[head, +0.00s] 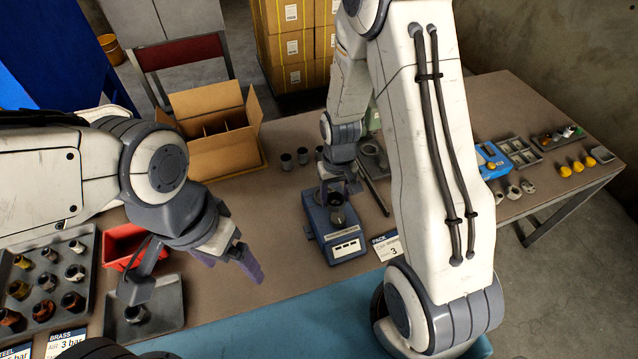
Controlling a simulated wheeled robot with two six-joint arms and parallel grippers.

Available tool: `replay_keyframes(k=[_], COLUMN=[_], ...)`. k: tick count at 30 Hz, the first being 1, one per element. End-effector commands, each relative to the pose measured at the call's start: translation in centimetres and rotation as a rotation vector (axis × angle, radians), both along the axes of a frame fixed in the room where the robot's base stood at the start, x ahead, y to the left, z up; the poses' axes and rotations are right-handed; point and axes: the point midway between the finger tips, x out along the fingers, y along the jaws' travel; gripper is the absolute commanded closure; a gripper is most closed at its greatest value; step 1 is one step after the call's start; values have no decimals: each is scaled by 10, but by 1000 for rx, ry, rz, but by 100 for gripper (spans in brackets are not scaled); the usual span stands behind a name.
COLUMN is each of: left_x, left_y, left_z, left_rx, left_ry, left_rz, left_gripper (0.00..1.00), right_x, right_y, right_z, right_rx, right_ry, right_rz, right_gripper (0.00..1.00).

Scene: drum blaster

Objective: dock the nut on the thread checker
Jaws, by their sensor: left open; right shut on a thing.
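The blue thread checker (347,249) stands at the middle of the table, with a pale label on its front and a grey round post (338,216) on top. My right gripper (334,194) comes down from above at the checker's back end. It is shut on a dark ring-shaped nut (334,200), which appears just behind the post. I cannot tell whether the nut touches the checker. My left gripper (243,265) is open and empty, above the table to the left of the checker.
At left are a grey tray of several fittings (62,259), a red bin (117,248) and a smaller grey tray (167,304). An open cardboard box (218,157) stands behind. A PACK card (386,248) lies right of the checker. Blue mat (290,325) in front is mostly clear.

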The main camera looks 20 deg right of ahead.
Motion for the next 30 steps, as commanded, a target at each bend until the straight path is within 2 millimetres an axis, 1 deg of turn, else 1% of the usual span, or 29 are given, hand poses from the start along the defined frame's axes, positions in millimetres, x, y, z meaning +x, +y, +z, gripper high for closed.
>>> replay_keyframes(k=[1, 6, 9, 13, 16, 20, 23, 30], left_x=[0, 0, -1, -1, -1, 0, 0, 0], left_y=[0, 0, 0, 0, 0, 0, 0, 0], left_z=[-17, -65, -90, -113, -122, -123, -118, -106], left_rx=[0, 1, 1, 1, 1, 0, 0, 0], left_ry=[0, 1, 1, 1, 1, 0, 0, 0], left_rz=[0, -1, -1, -2, -2, -2, -2, -2], left_gripper=[13, 13, 13, 13, 13, 13, 13, 13], right_x=[3, 10, 11, 8, 6, 9, 22, 70], right_y=[-5, -29, -43, -59, -66, -68, -60, -33], right_z=[-10, -19, -19, -17, -13, -13, -21, -53], right_rx=[0, 0, -1, -1, -1, 0, 0, -1], right_ry=[-4, -9, -10, -7, -5, 0, 4, 3], right_rz=[-29, -181, -275, -375, -425, -453, -454, -453], right_gripper=[100, 100, 100, 100, 100, 100, 100, 100])
